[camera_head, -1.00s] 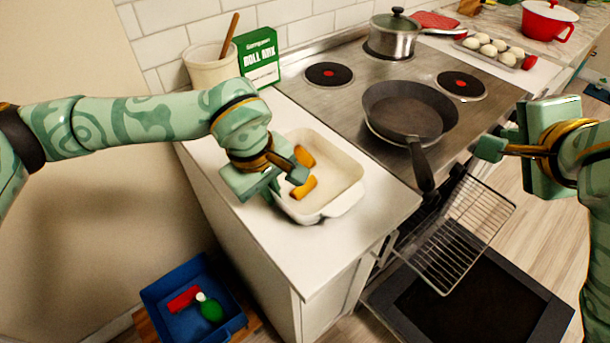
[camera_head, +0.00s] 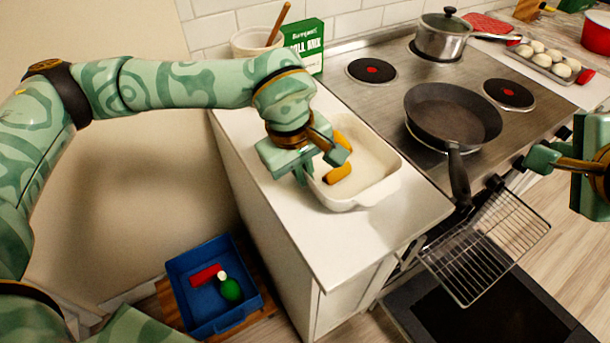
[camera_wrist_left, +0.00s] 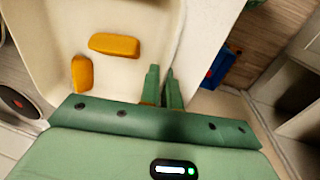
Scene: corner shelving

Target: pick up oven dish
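The white oven dish (camera_head: 378,190) stands on the counter, left of the stove. Two orange-yellow pieces (camera_head: 337,173) lie in it and also show in the left wrist view (camera_wrist_left: 114,45). My left gripper (camera_head: 302,177) is at the dish's left side wall. In the left wrist view its two fingers (camera_wrist_left: 163,90) are close together with the dish wall (camera_wrist_left: 176,40) between them; it looks shut on that wall.
A black frying pan (camera_head: 453,112) has its handle toward the stove's front edge. A lidded pot (camera_head: 445,40) stands behind it. A green box (camera_head: 305,45) and utensil crock (camera_head: 256,42) stand behind the dish. An oven rack (camera_head: 485,245) juts out below. A blue bin (camera_head: 212,300) is low left.

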